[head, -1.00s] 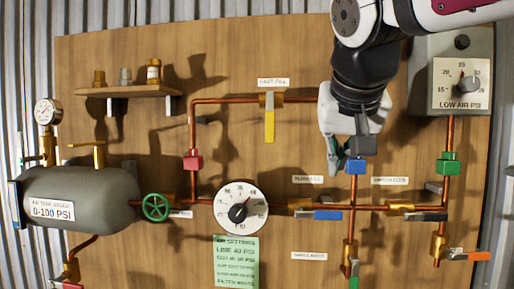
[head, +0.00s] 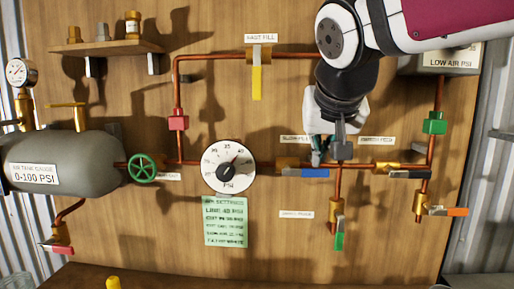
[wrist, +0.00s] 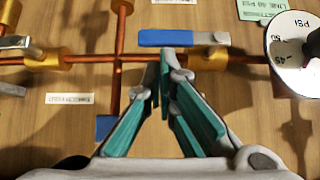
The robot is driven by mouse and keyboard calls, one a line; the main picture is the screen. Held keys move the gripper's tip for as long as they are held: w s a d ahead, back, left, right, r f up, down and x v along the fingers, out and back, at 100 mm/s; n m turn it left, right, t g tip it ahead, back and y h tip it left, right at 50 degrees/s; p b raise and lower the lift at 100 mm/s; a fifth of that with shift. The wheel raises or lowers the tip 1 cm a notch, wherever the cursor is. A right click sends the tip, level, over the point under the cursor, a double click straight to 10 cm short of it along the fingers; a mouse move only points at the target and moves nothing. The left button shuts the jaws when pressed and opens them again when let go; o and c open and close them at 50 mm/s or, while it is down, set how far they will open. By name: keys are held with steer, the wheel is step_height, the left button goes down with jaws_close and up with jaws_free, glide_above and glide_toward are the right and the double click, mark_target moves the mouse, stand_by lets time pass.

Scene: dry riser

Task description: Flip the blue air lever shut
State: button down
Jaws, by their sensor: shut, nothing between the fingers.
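The blue air lever (head: 308,172) lies flat along the horizontal copper pipe, just right of its brass valve (head: 287,163). In the wrist view, the picture is turned over, and the blue lever (wrist: 180,38) runs level above my fingertips, with the brass valve (wrist: 210,56) to its right. My gripper (head: 317,158) is shut and empty, pointing down at the pipe by the lever. In the wrist view my gripper (wrist: 166,58) has its teal fingers together in front of the pipe, close to the lever's edge; I cannot tell whether they touch it.
A round pressure dial (head: 229,167) is left of the lever. A yellow lever (head: 257,82) hangs above, a green lever (head: 339,240) below, and a black lever (head: 410,174) to the right. A blue block (wrist: 106,128) sits on the vertical pipe beside my fingers.

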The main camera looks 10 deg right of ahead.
mark_target(326, 177)
steer(key=shift+s+d+f+m+y+b, duration=0.1)
steer(key=shift+d+f+m+y+b, duration=0.3)
steer(key=shift+f+y+b, duration=0.3)
steer(key=shift+d+f+m+t+y+b, duration=0.25)
steer(key=shift+f+m+t+y+b, duration=0.2)
steer(key=shift+f+y+b, duration=0.45)
steer(key=f+y+b, duration=0.1)
steer(key=b, duration=0.1)
steer(key=m+t+y+b, duration=0.1)
steer(key=b, duration=0.2)
steer(key=shift+d+f+m, duration=0.2)
steer(key=shift+f+m, duration=0.05)
steer(key=shift+f, duration=0.15)
steer(key=f+m+t+y+b, duration=0.1)
steer(key=b, duration=0.4)
steer(key=a+f+m+t+y+b, duration=0.1)
steer(key=f+y+b, duration=0.1)
steer(key=b, duration=0.3)
steer(key=f+m+t+y+b, duration=0.1)
steer(key=m+y+b, duration=0.1)
steer(key=b, duration=0.4)
steer(key=shift+a+f, duration=0.25)
steer(key=shift+a, duration=0.15)
